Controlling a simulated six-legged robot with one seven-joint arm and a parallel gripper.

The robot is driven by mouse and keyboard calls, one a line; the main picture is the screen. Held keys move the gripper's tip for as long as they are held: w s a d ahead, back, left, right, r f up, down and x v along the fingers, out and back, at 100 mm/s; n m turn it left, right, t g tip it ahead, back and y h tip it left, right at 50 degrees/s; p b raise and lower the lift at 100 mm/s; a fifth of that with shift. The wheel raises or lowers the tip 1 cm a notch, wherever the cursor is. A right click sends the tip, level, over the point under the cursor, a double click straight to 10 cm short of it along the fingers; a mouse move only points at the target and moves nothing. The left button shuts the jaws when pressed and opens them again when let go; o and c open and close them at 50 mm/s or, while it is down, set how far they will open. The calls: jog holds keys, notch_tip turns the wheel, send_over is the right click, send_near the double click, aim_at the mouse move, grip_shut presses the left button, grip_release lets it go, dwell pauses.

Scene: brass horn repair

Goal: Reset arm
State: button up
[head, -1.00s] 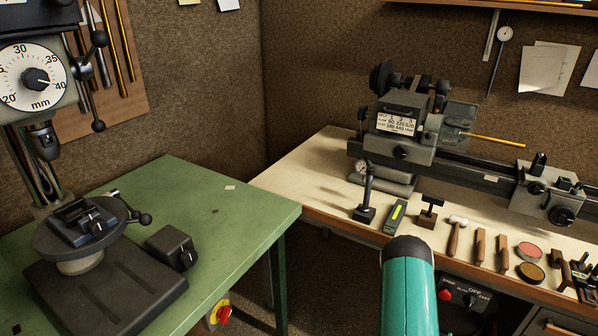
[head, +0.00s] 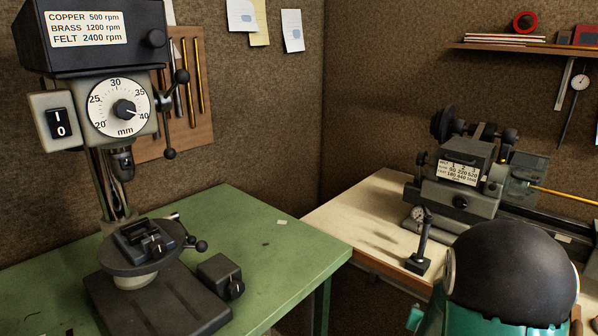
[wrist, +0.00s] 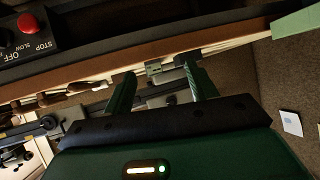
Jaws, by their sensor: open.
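My gripper (wrist: 158,78) shows in the wrist view with its two green fingers spread apart and nothing held between them. The wrist view is turned upside down, with the bench front behind the fingers. In the head view a black rounded joint and teal link of my arm fill the lower right, in front of the pale bench. The gripper itself does not show in the head view.
A drill press (head: 105,45) stands on a green table (head: 275,255) at the left. A lathe (head: 462,190) and a small black stand (head: 420,255) are on the pale bench (head: 345,215). A shelf (head: 520,47) hangs above. A red stop button (wrist: 28,23) shows in the wrist view.

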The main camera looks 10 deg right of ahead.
jog(key=s+a+r+n+g+y, duration=0.1)
jog(key=s+a+r+n+y, duration=0.1)
jog(key=a+r, duration=0.55)
jog(key=s+a+r+n+y, duration=0.2)
jog(key=s+a+r+y, duration=0.1)
jog(key=a+r, duration=0.4)
jog(key=s+a+r+n+g, duration=0.1)
jog(key=s+a+r, duration=0.2)
jog(key=s+a, duration=0.2)
jog(key=s+a+r+n+g+y, duration=0.1)
jog(key=s+a, duration=0.5)
jog(key=s, duration=0.6)
notch_tip(320, 180, up, 3)
jog(key=shift+f+n+g+y, duration=0.2)
jog(key=shift+n+g+y, duration=0.1)
jog(key=shift+n+g, duration=0.5)
